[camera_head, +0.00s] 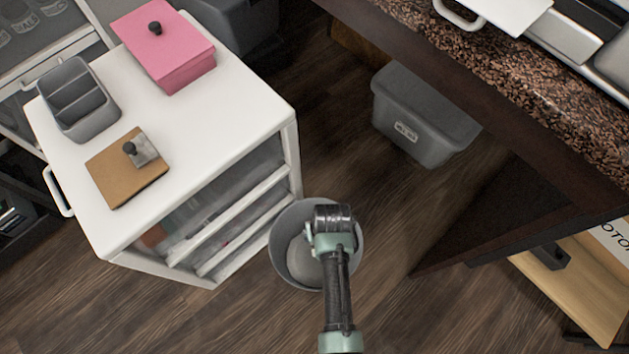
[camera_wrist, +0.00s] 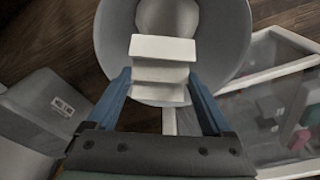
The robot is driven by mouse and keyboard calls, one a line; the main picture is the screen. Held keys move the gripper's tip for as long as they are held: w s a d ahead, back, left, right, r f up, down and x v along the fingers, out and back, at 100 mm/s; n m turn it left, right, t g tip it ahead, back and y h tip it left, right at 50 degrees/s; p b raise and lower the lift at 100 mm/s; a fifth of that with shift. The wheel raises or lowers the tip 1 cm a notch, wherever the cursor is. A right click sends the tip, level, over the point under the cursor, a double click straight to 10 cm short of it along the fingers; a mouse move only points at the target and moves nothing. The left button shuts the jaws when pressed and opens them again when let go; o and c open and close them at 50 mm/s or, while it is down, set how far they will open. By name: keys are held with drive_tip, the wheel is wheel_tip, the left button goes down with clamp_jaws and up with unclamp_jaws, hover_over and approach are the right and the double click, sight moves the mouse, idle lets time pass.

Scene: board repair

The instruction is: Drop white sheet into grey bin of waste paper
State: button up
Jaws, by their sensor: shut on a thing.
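The round grey bin (camera_head: 279,255) stands on the floor beside the white drawer cart, with pale grey contents (camera_head: 303,262) at its bottom. In the wrist view its rim (camera_wrist: 105,45) opens below my gripper. My gripper (camera_wrist: 161,78) has its two blue fingers on either side of a white folded-looking sheet (camera_wrist: 163,48), and is shut on it. The sheet shows over the bin's opening in the wrist view. In the head view my wrist is above the bin's right part, and it hides the fingers and the sheet.
The white drawer cart (camera_head: 222,103) is left of the bin, with a pink box (camera_head: 165,50), grey organizer (camera_head: 78,98) and brown board (camera_head: 120,178) on top. A rectangular grey container (camera_head: 418,120) stands by the dark counter. Floor right of the bin is clear.

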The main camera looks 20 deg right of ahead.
wheel_tip(320, 180, down, 5)
drive_tip(key=b, duration=0.4)
drive_tip(key=shift+r, duration=0.2)
drive_tip(key=o, duration=1.1)
drive_tip(key=shift+c, duration=0.2)
drive_tip(key=shift+r, duration=0.15)
drive_tip(key=r+p, duration=0.2)
drive_tip(key=r, duration=0.2)
drive_tip(key=s+r+p, duration=0.1)
drive_tip(key=r+p, duration=0.1)
drive_tip(key=r, duration=0.1)
drive_tip(key=r+p, duration=0.3)
drive_tip(key=r, duration=0.1)
drive_tip(key=shift+s+a+r, duration=0.15)
drive_tip(key=shift+s+r, duration=0.15)
drive_tip(key=shift+s, duration=0.05)
drive_tip(key=shift+s+r, duration=0.1)
drive_tip(key=shift+r, duration=0.4)
